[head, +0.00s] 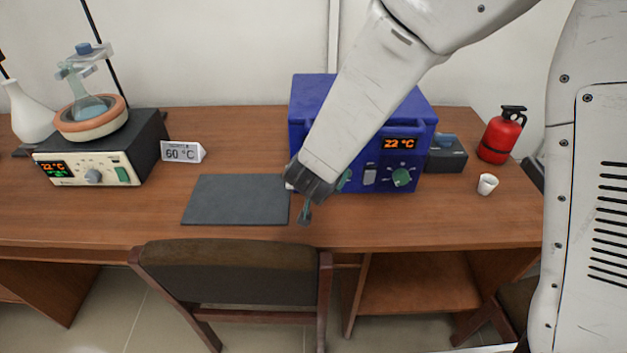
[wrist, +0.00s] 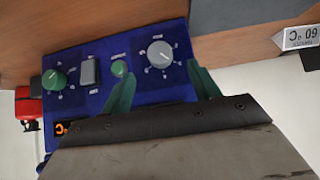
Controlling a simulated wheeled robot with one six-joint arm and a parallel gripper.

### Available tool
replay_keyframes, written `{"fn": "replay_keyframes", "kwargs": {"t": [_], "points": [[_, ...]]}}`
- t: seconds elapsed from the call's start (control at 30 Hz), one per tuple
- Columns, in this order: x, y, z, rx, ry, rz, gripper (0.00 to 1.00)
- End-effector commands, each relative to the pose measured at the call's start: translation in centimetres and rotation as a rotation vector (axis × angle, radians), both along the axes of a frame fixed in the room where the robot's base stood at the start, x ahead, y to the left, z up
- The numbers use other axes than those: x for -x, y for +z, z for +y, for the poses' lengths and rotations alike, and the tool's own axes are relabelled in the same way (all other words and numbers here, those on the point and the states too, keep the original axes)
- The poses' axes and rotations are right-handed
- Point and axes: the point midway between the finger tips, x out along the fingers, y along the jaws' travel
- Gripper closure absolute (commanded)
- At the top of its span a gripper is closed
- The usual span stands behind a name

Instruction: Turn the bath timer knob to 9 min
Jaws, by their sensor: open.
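The blue box (head: 310,100) stands on the desk with its control panel facing me and a 22 °C display. In the wrist view its panel (wrist: 140,85) carries a round grey knob (wrist: 160,53) with a marked dial. A small green button (wrist: 119,67), a grey switch (wrist: 90,70) and a green knob (wrist: 55,79) sit beside it. Dial labels are too small to read, so which knob is the timer is unclear. My gripper (wrist: 163,74) is open, its teal fingers apart just short of the grey knob, without visible contact. In the head view my gripper (head: 303,203) hides that knob.
A dark mat (head: 235,200) lies left of the box. A 60 °C sign (head: 182,152) stands beside a heating unit (head: 150,140) with a grey knob (head: 93,176). A white cup (head: 487,184) and red extinguisher (head: 500,138) stand right. A chair (head: 235,270) is in front.

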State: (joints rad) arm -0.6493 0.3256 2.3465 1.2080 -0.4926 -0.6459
Motion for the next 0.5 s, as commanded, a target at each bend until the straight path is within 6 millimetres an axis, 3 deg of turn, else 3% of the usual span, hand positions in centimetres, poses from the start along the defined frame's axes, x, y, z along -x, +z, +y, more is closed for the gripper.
{"fn": "replay_keyframes", "kwargs": {"t": [0.5], "points": [[-4.8, -5.0, -0.3, 0.01, -0.007, -0.003, 0.39]]}}
